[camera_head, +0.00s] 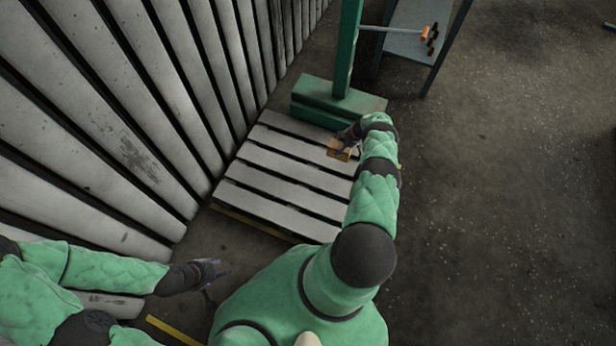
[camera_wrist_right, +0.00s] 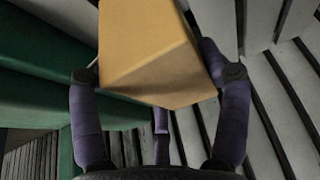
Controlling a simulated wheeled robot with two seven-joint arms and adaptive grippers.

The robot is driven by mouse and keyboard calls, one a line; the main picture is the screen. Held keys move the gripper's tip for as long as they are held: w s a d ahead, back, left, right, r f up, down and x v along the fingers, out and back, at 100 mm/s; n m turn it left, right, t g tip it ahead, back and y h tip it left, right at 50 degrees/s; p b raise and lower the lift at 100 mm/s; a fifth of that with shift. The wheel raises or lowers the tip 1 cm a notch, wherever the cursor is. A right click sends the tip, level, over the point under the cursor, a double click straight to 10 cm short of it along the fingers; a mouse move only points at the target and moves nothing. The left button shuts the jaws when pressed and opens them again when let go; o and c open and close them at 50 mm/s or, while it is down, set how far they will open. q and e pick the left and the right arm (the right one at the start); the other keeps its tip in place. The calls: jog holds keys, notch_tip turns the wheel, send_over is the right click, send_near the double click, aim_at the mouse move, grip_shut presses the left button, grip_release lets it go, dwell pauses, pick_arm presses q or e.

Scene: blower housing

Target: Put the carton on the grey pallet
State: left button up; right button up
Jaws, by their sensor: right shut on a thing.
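The carton (camera_head: 340,150) is a small orange-brown box over the far right part of the grey pallet (camera_head: 290,165). It also fills the upper middle of the right wrist view (camera_wrist_right: 155,50). My right gripper (camera_head: 347,141) is shut on the carton, with a finger on either side of it. In the wrist view (camera_wrist_right: 160,75) the carton looks tilted, with pallet slats beyond it. I cannot tell whether its underside touches the slats. My left gripper (camera_head: 210,272) hangs at the lower left, away from the pallet, and looks empty; its fingers are too small to read.
A green post with a block base (camera_head: 335,103) stands at the pallet's far edge, near the carton. A slatted grey wall (camera_head: 120,110) runs along the left. A table (camera_head: 408,40) with an orange-headed tool (camera_head: 424,33) stands at the back. The floor on the right is clear.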

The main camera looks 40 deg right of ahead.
jog(key=shift+s+d+f, duration=0.25)
jog(key=shift+s+f, duration=0.05)
jog(key=shift+f, duration=0.1)
jog(key=shift+s+a+f, duration=0.1)
jog(key=shift+f, duration=0.1)
jog(key=a+f+b, duration=0.1)
jog(key=a+f, duration=0.3)
jog(key=a+f+b, duration=0.1)
jog(key=a+f, duration=0.3)
jog(key=a, duration=0.1)
jog(key=a+f+b, duration=0.1)
jog(key=a+f, duration=0.3)
jog(key=f, duration=0.1)
jog(key=shift+w+a+b, duration=0.35)
jog(key=shift+w, duration=0.05)
jog(key=shift+f, duration=0.1)
